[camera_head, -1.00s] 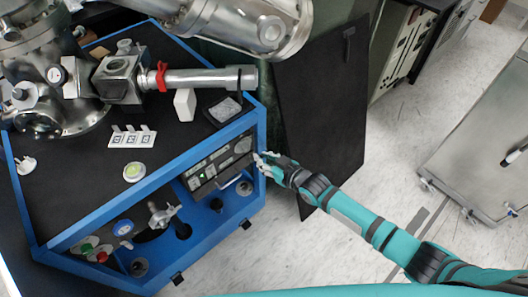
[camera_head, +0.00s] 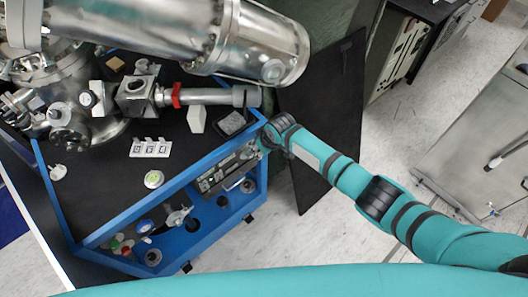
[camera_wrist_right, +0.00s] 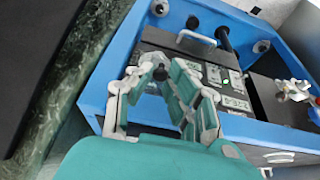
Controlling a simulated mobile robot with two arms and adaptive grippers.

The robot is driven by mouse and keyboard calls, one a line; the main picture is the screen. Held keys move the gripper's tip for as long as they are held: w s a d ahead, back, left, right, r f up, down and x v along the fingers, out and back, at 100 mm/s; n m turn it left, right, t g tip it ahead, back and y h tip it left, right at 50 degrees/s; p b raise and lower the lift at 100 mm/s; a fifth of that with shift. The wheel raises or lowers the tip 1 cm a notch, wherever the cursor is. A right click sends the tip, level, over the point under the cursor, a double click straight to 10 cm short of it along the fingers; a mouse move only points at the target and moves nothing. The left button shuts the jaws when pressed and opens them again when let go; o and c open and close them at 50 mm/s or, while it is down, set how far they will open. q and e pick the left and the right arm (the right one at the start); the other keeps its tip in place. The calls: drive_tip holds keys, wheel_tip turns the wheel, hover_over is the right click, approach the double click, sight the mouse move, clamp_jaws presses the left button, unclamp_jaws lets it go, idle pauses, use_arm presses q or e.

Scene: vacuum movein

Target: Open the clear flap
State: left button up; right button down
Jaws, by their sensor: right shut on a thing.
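The black control panel (camera_head: 228,172) is set into the front of the blue frame, and its labelled plates also show in the wrist view (camera_wrist_right: 225,88). I cannot make out the clear flap's edges in either view. My right gripper (camera_head: 254,152) is at the panel's right end, partly hidden by its own wrist. In the wrist view, my right gripper (camera_wrist_right: 160,78) is shut with its fingertips at a small black knob (camera_wrist_right: 160,74) in front of the panel. I cannot tell whether this knob belongs to the flap. My left gripper is not in view.
The blue frame (camera_head: 125,215) surrounds the panel and carries steel vacuum parts (camera_head: 215,40) above. A silver handle (camera_wrist_right: 196,40) and valve fittings (camera_wrist_right: 293,90) lie near the gripper. A dark leaning board (camera_head: 325,120) stands close to my right arm.

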drive_tip(key=shift+w+a+r+g+h+b, duration=0.4)
drive_tip(key=shift+r+g+h, duration=0.1)
drive_tip(key=shift+g, duration=0.2)
